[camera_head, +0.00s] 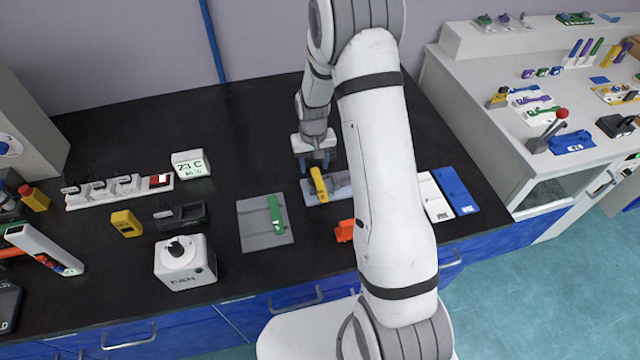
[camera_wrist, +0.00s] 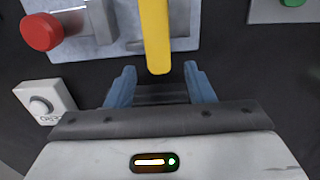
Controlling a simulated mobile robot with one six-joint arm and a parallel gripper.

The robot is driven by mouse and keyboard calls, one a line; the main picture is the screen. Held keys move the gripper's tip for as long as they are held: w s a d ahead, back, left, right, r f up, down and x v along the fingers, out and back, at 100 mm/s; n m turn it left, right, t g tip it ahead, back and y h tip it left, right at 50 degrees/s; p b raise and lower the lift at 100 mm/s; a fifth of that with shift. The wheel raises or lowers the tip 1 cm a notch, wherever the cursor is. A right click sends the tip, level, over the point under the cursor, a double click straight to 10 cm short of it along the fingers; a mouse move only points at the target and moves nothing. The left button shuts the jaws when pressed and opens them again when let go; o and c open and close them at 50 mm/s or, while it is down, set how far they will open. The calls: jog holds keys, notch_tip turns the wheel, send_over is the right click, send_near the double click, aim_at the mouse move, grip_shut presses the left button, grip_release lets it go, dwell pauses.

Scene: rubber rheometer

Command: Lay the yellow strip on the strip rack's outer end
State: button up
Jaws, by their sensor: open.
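The yellow strip (camera_head: 318,185) lies on a pale grey metal fixture (camera_head: 340,190) near the middle of the bench. In the wrist view the strip (camera_wrist: 156,38) runs across the fixture (camera_wrist: 198,28), and its near end sticks out past the edge toward my gripper. My gripper (camera_head: 316,163) is at the far side of the fixture. In the wrist view its blue fingers (camera_wrist: 160,76) are apart with nothing between them, roughly in line with the strip's end. My arm hides the fixture's right part in the head view. I cannot tell which part is the strip rack.
A grey plate (camera_head: 254,234) with a green piece (camera_head: 275,210) lies to the left. A red knob (camera_wrist: 41,31) and a white button box (camera_wrist: 45,101) are close by. The black bench behind is clear.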

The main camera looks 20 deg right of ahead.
jog(key=shift+f, duration=0.2)
dwell(0.4)
grip_shut()
dwell(0.3)
jog(key=shift+r, duration=0.15)
